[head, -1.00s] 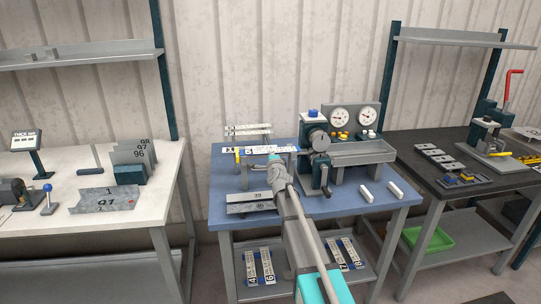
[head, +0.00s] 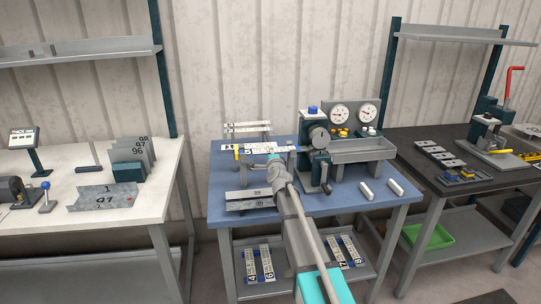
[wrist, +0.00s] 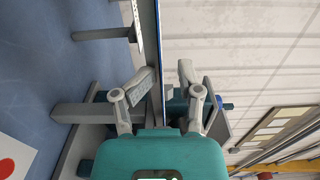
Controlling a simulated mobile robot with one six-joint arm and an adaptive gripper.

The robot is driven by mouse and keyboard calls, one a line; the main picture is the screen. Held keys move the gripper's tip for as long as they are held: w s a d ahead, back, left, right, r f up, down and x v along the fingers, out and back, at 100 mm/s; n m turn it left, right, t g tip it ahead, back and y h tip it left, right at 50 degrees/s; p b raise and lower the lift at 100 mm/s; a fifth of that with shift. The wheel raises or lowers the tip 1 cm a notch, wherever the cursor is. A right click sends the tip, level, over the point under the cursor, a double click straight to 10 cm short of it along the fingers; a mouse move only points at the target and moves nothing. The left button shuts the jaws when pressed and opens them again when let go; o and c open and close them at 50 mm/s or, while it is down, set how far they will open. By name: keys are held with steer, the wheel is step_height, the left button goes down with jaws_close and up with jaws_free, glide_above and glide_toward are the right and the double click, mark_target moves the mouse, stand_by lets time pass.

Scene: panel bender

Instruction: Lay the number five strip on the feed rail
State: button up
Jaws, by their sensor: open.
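A long white strip with dark marks (head: 240,148) lies along the feed rail at the back of the blue bench. Its number is too small to read now. In the wrist view a thin upright edge (wrist: 159,45), seen nearly edge-on, runs up from between my fingers; I cannot tell strip from rail there. My gripper (head: 274,157) is at the right part of the strip, close in front of it. The wrist view shows my gripper (wrist: 167,70) open, one finger each side of that edge. Part of the strip's right end is hidden by the gripper.
The machine with a handwheel (head: 318,138) and dials stands just right of my gripper. A grey block (head: 250,200) lies on the blue bench in front. White rods (head: 366,192) lie at the right. More numbered strips (head: 259,265) rest on the lower shelf.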

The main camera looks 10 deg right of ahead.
steer(key=shift+s, duration=0.2)
steer(key=s, duration=1.1)
steer(key=shift+s, duration=0.35)
steer(key=shift+a, duration=0.15)
steer(key=s+a+f+n+g+y+p, duration=0.2)
steer(key=s+f+n+g, duration=0.25)
steer(key=s+n, duration=0.2)
steer(key=s+a+f+n+g+y+p, duration=0.1)
steer(key=s+a+f+n+g+p, duration=0.2)
steer(key=s+f+n+g, duration=0.25)
steer(key=s+d+n+g+h+p, duration=0.1)
steer(key=s+d+n+g, duration=0.1)
steer(key=s, duration=0.7)
steer(key=s+d+n+g+h+p, duration=0.2)
steer(key=s+g, duration=0.4)
steer(key=s, duration=0.3)
steer(key=shift+s+d+f+n, duration=0.25)
steer(key=shift+s+d+n, duration=0.2)
steer(key=shift+n, duration=0.55)
